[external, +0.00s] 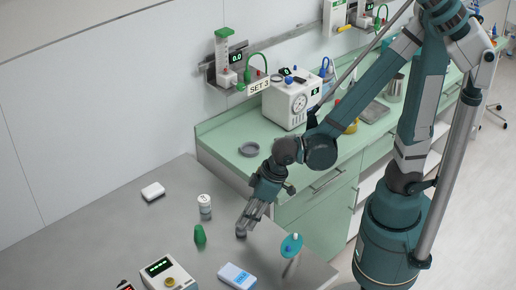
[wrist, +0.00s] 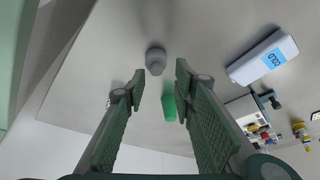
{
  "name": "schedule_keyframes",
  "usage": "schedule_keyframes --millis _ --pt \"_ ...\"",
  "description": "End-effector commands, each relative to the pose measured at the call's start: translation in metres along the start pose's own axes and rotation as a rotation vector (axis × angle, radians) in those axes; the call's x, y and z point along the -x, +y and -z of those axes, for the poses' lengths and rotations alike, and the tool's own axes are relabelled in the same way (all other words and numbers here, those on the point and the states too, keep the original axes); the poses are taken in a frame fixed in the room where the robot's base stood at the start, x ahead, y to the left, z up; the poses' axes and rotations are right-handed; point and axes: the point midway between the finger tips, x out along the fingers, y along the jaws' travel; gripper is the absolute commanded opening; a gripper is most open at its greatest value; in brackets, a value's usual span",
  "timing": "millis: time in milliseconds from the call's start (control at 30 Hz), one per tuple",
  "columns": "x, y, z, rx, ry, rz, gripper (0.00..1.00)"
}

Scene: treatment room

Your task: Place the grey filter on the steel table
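A small grey cylindrical piece, which looks like the grey filter (wrist: 156,60), stands on the steel table (wrist: 95,75) just beyond my fingertips in the wrist view. In the external view the filter (external: 241,234) shows at the tip of my gripper (external: 247,217), partly hidden by it, on the steel table (external: 130,235). In the wrist view my gripper (wrist: 160,75) is open, with a gap on both sides of the filter. It points down at the tabletop.
A green piece (external: 199,235) and a white-capped bottle (external: 205,206) stand left of my gripper. A blue-and-white device (external: 237,276) lies in front, and a teal disc on a stand (external: 291,245) is to the right. A green counter (external: 225,140) adjoins behind.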

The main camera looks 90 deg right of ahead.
Motion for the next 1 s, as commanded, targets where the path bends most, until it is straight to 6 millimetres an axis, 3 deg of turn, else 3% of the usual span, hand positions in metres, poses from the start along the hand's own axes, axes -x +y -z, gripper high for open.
schedule_keyframes --millis 700,1000 --pt "0.067 0.000 0.000 0.000 0.000 0.000 0.27" --pt "0.082 0.000 0.000 0.000 0.000 0.000 0.27"
